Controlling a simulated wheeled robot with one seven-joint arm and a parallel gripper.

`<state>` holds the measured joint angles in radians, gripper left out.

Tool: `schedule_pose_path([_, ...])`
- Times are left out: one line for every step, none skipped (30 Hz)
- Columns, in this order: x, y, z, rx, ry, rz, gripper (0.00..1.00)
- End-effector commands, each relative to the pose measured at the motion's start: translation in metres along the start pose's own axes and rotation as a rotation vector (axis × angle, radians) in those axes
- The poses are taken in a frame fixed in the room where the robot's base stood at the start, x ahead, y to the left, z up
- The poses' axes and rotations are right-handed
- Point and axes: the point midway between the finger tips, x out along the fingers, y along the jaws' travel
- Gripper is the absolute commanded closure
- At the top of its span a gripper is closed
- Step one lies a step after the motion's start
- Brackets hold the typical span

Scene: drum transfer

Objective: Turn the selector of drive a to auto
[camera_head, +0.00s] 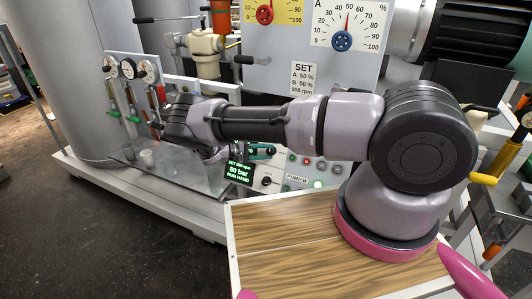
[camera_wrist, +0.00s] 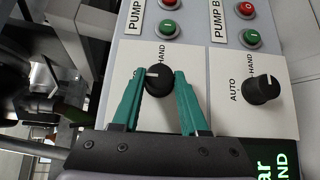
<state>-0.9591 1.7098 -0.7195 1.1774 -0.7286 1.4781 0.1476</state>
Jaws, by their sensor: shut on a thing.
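The selector of drive A (camera_wrist: 159,82) is a black round knob on the light panel, under a partly cut "PUMP" label. My gripper (camera_wrist: 158,77) has its teal fingers on both sides of this knob, shut on it. A white mark on the knob points to the left in the wrist view. "HAND" is readable above the knob; the spot left of it is partly covered by a finger. In the head view my gripper (camera_head: 262,152) is at the panel, and the held knob is hidden there.
The pump B selector (camera_wrist: 262,89), marked AUTO and HAND, stands right of the held knob. A green button (camera_wrist: 168,28) and a red and green pair (camera_wrist: 250,38) sit above. A lit display (camera_head: 239,172) reads "80 bar" and "RUN HAND". A wooden top (camera_head: 290,255) lies in front.

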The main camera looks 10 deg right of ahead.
Motion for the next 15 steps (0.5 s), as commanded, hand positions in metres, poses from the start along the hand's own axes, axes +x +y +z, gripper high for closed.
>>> schedule_pose_path([-0.0001,-0.0003,0.0002,-0.001,0.000,0.000,1.00])
schedule_pose_path([-0.0001,-0.0003,0.0002,0.000,0.000,0.000,1.00])
schedule_pose_path([-0.0001,-0.0003,0.0002,0.000,0.000,0.000,1.00])
schedule_pose_path([-0.0001,-0.0003,0.0002,0.000,0.000,0.000,1.00])
schedule_pose_path([-0.0001,-0.0003,0.0002,0.000,0.000,0.000,1.00])
schedule_pose_path([0.0000,-0.0003,0.0002,0.000,0.000,0.000,1.00])
schedule_pose_path([0.0000,-0.0003,0.0002,0.000,0.000,0.000,1.00])
schedule_pose_path([0.0000,-0.0003,0.0002,0.000,0.000,0.000,0.45])
schedule_pose_path([0.0000,-0.0003,0.0002,0.000,0.000,0.000,0.30])
schedule_pose_path([0.0000,-0.0003,0.0002,0.000,0.000,0.000,0.27])
schedule_pose_path([0.0000,-0.0003,0.0002,0.000,0.000,0.000,0.27])
schedule_pose_path([0.0001,-0.0002,0.0002,0.000,0.000,0.000,0.27])
schedule_pose_path([0.0001,-0.0002,0.0001,0.000,0.000,0.000,0.27])
schedule_pose_path([0.0001,-0.0002,0.0001,0.000,0.000,0.000,0.27])
schedule_pose_path([0.0001,-0.0002,0.0001,0.000,0.000,0.000,0.27])
